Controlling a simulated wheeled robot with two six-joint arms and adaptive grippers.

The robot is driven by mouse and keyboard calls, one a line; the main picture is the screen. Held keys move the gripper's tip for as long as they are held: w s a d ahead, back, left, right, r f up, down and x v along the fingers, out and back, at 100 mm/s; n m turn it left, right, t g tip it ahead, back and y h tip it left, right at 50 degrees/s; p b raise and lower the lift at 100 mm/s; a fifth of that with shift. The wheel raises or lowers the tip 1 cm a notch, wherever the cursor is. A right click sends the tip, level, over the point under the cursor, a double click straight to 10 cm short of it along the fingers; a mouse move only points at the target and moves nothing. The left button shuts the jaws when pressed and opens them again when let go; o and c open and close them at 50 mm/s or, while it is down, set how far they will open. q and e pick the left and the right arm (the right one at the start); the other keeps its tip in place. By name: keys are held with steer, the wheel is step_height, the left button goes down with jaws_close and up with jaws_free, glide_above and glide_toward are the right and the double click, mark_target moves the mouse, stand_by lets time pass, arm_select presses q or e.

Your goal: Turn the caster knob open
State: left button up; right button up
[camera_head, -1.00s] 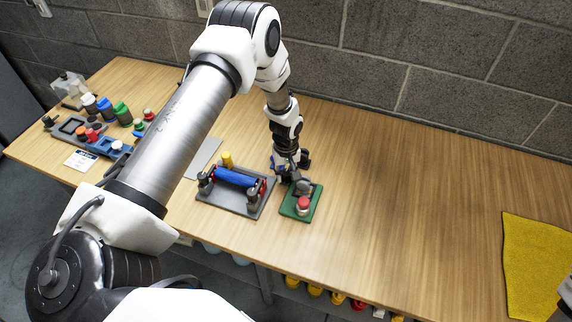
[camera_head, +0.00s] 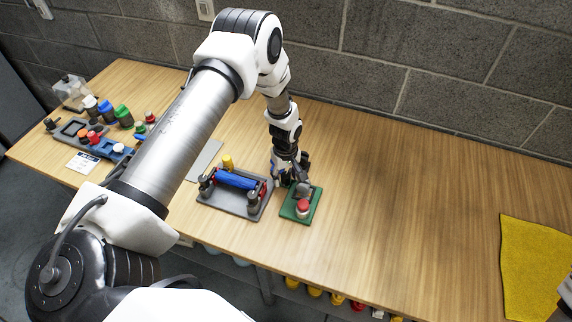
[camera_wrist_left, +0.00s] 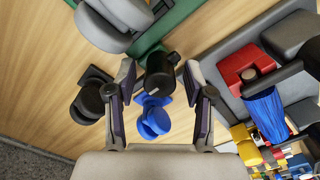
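A green base plate (camera_head: 312,207) stands on the table with a red-topped knob (camera_head: 303,205) at its near end and a grey rounded part behind it. In the left wrist view the green plate (camera_wrist_left: 182,12) is at the top, with a black knob (camera_wrist_left: 160,76) at its edge. My left gripper (camera_wrist_left: 160,84) points down with its fingers apart on either side of the black knob; contact is not clear. In the head view the left gripper (camera_head: 291,178) is over the plate's far end and partly hides it. Which part is the caster knob is not certain. My right gripper is not clearly visible.
A grey fixture (camera_head: 238,208) with a blue roller (camera_head: 236,179) sits close left of the green plate. A blue knob (camera_wrist_left: 153,120) and another black knob (camera_wrist_left: 88,101) show near the gripper. A yellow cloth (camera_head: 535,262) lies far right; the table between is clear.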

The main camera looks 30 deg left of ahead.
mark_target(285, 174)
arm_select(q)
step_height(285, 174, up, 12)
stand_by(0.6)
stand_by(0.4)
